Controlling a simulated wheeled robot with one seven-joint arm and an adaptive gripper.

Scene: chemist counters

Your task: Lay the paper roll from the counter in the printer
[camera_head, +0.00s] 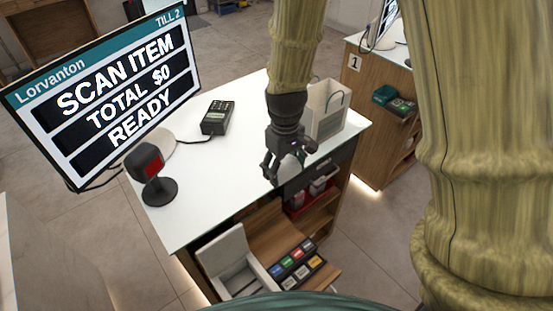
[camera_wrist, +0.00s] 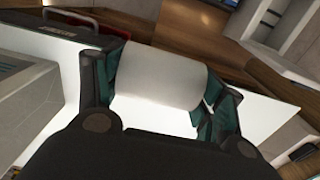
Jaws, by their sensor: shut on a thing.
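My gripper (camera_head: 284,160) is shut on the white paper roll (camera_head: 291,168), near the counter's front edge. In the wrist view my gripper (camera_wrist: 160,98) has one finger at each end of the roll (camera_wrist: 158,78), which lies sideways between them. The pale grey box with its lid raised (camera_head: 228,252), apparently the printer, stands low at the counter's front, below and left of the roll in the head view. The inside of the box is hard to make out.
A red basket (camera_head: 303,203) sits under the counter.

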